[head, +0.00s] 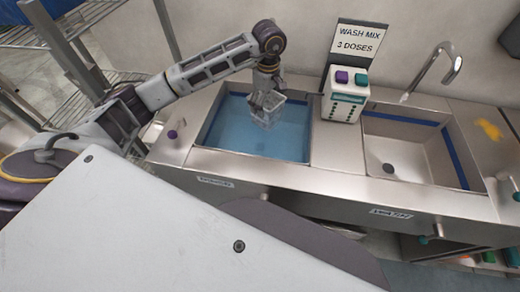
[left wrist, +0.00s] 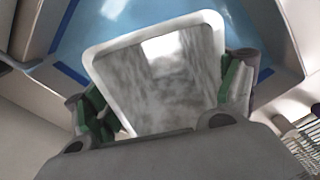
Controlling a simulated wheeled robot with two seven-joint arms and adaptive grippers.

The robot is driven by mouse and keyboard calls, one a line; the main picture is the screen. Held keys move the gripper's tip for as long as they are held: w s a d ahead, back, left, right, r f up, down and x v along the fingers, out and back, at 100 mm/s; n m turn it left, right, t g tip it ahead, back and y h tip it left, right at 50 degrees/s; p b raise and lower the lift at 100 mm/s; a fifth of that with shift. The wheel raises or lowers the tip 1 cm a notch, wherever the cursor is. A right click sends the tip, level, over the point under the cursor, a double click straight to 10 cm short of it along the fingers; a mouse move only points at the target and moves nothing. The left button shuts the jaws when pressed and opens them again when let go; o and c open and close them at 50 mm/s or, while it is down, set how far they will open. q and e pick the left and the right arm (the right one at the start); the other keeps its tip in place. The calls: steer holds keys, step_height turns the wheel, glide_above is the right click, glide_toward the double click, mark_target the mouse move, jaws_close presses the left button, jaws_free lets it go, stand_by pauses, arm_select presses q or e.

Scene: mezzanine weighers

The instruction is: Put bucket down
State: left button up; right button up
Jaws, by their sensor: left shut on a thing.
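My left gripper (head: 266,90) reaches down over the left basin (head: 215,148), which holds blue liquid. It is shut on a clear bucket (head: 266,113). The bucket hangs over the liquid near the basin's far side; I cannot tell whether it touches the liquid. In the left wrist view the bucket (left wrist: 160,80) shows a pale rim and a cloudy grey inside, between the green-padded fingers of the gripper (left wrist: 165,100). My right gripper is in neither view.
A dispenser (head: 345,98) with a purple and a teal button stands between the basins, before a sign (head: 357,40) reading "WASH MIX 3 DOSES". The right basin (head: 410,150) is empty under a curved tap (head: 440,68). A yellow patch (head: 489,129) marks the right counter. Wire shelving (head: 85,15) stands left.

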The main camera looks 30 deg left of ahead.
mark_target(258, 123)
arm_select(q)
steer(key=f+n, duration=0.1)
steer(key=f+n+b, duration=0.1)
steer(key=f+n, duration=0.1)
steer(key=shift+s+a+b, duration=0.2)
steer(key=shift+a+b, duration=0.1)
steer(key=f+n, duration=0.1)
steer(key=f+n+b, duration=0.1)
steer(key=a+f+n+b, duration=0.1)
steer(key=shift+s+f+n, duration=0.25)
steer(key=shift+s+n, duration=0.05)
steer(key=shift+s+a+f+n+b, duration=0.1)
steer(key=shift+a+f+n+b, duration=0.05)
steer(key=shift+f+n+b, duration=0.3)
steer(key=shift+s+a+f+n+b, duration=0.1)
steer(key=shift+f+n+b, duration=0.1)
steer(key=shift+f+n, duration=0.35)
steer(key=shift+s+a+f+n, duration=0.1)
steer(key=shift+a+f+n, duration=0.1)
steer(key=shift+f+n, duration=0.35)
steer(key=shift+b, duration=0.3)
steer(key=shift+a+f+n, duration=0.1)
steer(key=shift+n, duration=0.25)
step_height(258, 123, down, 10)
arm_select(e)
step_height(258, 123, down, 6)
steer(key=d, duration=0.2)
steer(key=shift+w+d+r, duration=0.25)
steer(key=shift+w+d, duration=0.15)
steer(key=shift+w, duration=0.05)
